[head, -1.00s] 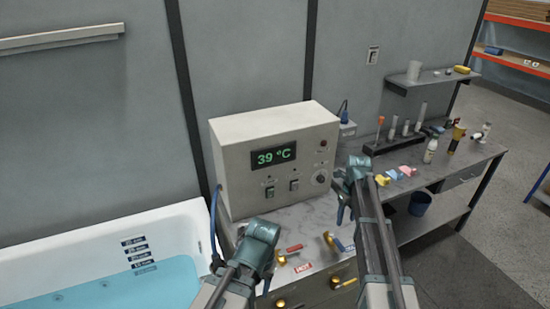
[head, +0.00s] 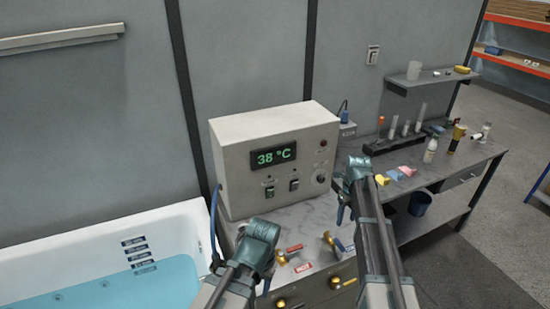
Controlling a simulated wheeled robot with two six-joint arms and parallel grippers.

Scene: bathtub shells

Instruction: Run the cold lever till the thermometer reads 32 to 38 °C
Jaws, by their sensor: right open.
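The thermometer display (head: 273,157) on the beige control box (head: 230,170) reads 38 °C in green. A brass tap with a red lever (head: 294,249) stands on the grey counter. To its right is a second brass tap (head: 328,238) with a blue lever (head: 340,247), the cold one by its colour; it is partly hidden by my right arm. My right gripper (head: 342,212) is open, above and close to the blue lever, and I see nothing in it. My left gripper (head: 242,270) is at the counter's left end, left of the red lever; its jaws are not clear.
A white bathtub (head: 185,222) with blue water (head: 110,292) lies at left, with depth labels on its wall. A workbench (head: 450,163) at right holds a tube rack, bottles and coloured blocks. A shelf (head: 425,80) hangs above it. Grey floor is open at far right.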

